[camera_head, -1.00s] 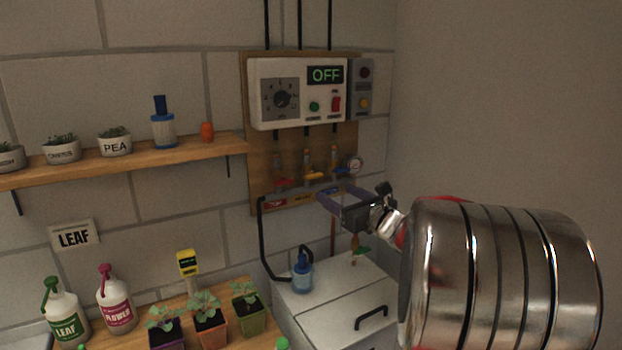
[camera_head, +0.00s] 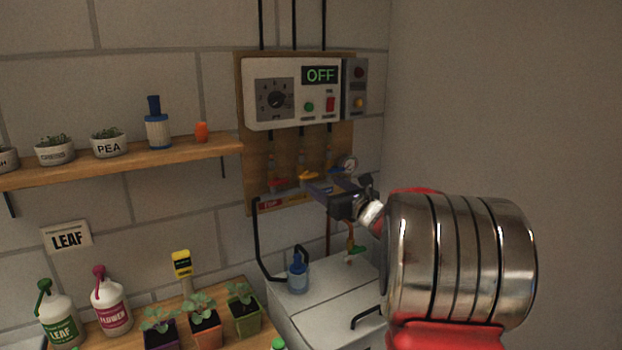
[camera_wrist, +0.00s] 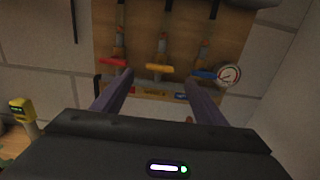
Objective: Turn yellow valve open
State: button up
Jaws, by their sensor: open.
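The yellow valve (camera_head: 308,174) is on the wooden board, its handle lying crosswise on an upright pipe. In the wrist view the yellow handle (camera_wrist: 159,69) shows between and slightly beyond my fingertips. My gripper (camera_head: 311,184) is open and empty, pointing at the valve row; its fingers (camera_wrist: 157,78) stand apart, one to each side of the yellow handle as seen from the wrist. Contact cannot be told. In the head view my gripper hides the lower pipe area and part of the blue valve.
A red valve (camera_wrist: 113,63) is left of the yellow one, and a blue valve (camera_wrist: 204,74) and a round gauge (camera_wrist: 229,75) are right. Above is a control box (camera_head: 292,92) reading OFF. Below stand a white cabinet (camera_head: 330,300) and blue bottle (camera_head: 298,272).

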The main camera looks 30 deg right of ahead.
aim_at(310, 176)
jog(key=w, duration=0.8)
jog(key=shift+d, duration=0.25)
jog(key=shift+a, duration=0.1)
jog(key=c, duration=1)
